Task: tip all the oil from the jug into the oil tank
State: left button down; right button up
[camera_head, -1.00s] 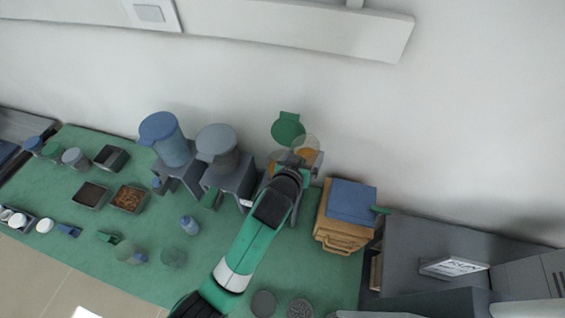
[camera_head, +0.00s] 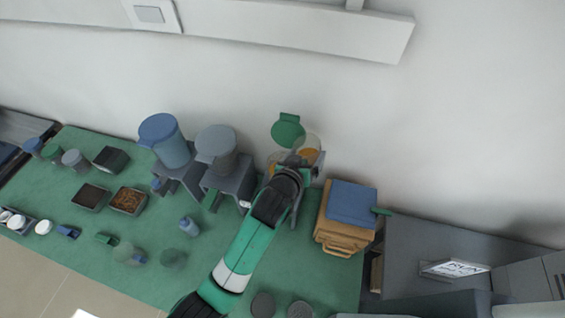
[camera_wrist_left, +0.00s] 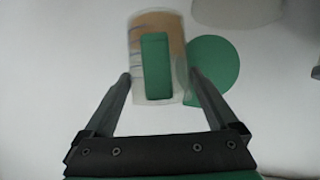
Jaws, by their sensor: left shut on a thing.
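The clear jug (camera_head: 313,143) with amber oil in it is held high over the stand at the back of the table. In the left wrist view the jug (camera_wrist_left: 137,45) shows its green handle and side marks. My left gripper (camera_wrist_left: 159,74) is shut on it, with one finger on each side. In the head view my left gripper (camera_head: 297,163) hides much of the jug's lower part. The oil tank's green round lid (camera_head: 288,130) stands open behind the jug. The tank (camera_head: 272,165) is mostly hidden by the gripper and jug. I cannot tell whether oil is flowing.
A grey-lidded tank (camera_head: 217,144) and a blue-lidded tank (camera_head: 166,140) stand on stands to the left. A wooden box with a blue top (camera_head: 350,203) is close on the right.

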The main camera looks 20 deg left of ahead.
pick_arm(q)
jog(key=shift+r, duration=0.1)
jog(key=shift+n, duration=0.3)
jog(key=shift+h, duration=0.3)
jog(key=shift+n+h, duration=0.3)
jog(key=shift+n, duration=0.2)
jog(key=shift+t+b, duration=0.3)
